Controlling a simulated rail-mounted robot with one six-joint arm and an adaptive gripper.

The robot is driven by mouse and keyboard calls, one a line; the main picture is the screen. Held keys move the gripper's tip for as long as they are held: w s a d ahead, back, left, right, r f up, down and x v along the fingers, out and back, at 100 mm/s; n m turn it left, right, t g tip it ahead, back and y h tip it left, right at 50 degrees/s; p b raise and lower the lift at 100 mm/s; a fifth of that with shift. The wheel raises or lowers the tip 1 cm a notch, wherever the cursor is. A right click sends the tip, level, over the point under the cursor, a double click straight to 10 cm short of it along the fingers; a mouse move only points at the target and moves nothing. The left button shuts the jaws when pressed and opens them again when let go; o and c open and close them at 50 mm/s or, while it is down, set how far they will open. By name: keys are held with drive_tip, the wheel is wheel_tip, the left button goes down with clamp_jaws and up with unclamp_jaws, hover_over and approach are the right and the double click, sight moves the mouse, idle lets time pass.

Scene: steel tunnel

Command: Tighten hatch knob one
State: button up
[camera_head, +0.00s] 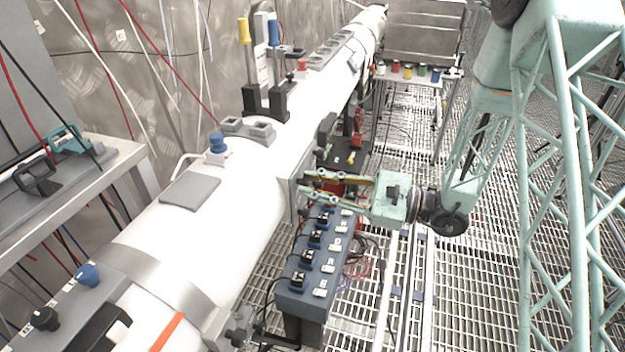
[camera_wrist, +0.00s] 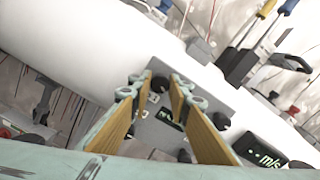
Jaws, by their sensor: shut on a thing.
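My gripper (camera_head: 314,187) reaches left to the side of the white pipe, at a grey hatch plate (camera_head: 296,197) seen nearly edge-on. In the wrist view the two yellow-padded fingers (camera_wrist: 161,84) point at the grey hatch (camera_wrist: 205,97). They are closed around a dark knob (camera_wrist: 159,85) at the hatch's upper left, partly hidden by the fingertips. Another black knob (camera_wrist: 222,120) stands free to the right, and one more dark knob (camera_wrist: 184,155) shows low between the fingers. I cannot read any number on the knobs.
A blue-grey box (camera_head: 310,270) with several black switches stands below and in front of my gripper. The white pipe (camera_head: 240,195) runs along the left, with blue- and yellow-handled levers (camera_head: 265,75) on top. A display reading "m/s" (camera_wrist: 265,157) lies right of the hatch. Grated floor lies right.

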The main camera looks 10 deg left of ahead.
drive_tip(key=m+p, duration=0.3)
drive_tip(key=shift+r+m, duration=0.15)
drive_tip(key=shift+m, duration=0.15)
drive_tip(key=m+p, duration=0.3)
drive_tip(key=m, duration=0.1)
drive_tip(key=m+p, duration=0.4)
drive_tip(key=shift+m+p, duration=0.6)
drive_tip(key=shift+m, duration=0.4)
drive_tip(key=o, duration=0.9)
drive_tip(key=shift+c, duration=0.2)
drive_tip(key=shift+d, duration=0.1)
drive_tip(key=d, duration=1.1)
drive_tip(key=shift+s+d, duration=0.35)
drive_tip(key=shift+d, duration=0.05)
